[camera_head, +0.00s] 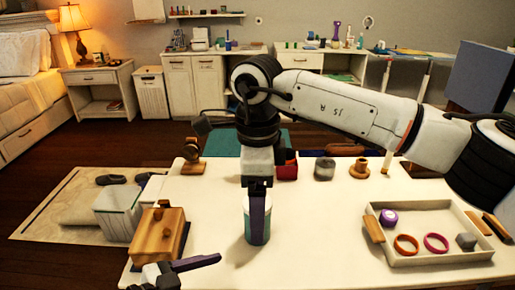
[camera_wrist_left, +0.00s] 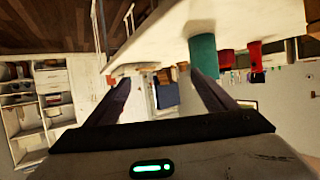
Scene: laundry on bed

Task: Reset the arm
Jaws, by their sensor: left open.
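My right arm reaches in from the right in the head view, and its gripper (camera_head: 257,212) points straight down at a teal and white can (camera_head: 249,229) on the white table. One dark finger lies in front of the can; the other is hidden, so I cannot tell whether the jaws grip it. My left gripper (camera_wrist_left: 160,78) is open and empty in the left wrist view. In the head view only part of it shows, low at the table's front left. A teal cylinder (camera_wrist_left: 204,54) stands beyond its right finger in the wrist view, which is strongly tilted.
The white table (camera_head: 325,235) holds a wooden box (camera_head: 158,235) at left and a tray (camera_head: 440,258) with rings and small items at right. A red box (camera_head: 288,170), a grey jar (camera_head: 325,169) and a wooden piece (camera_head: 360,168) stand along the back. The front middle is clear.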

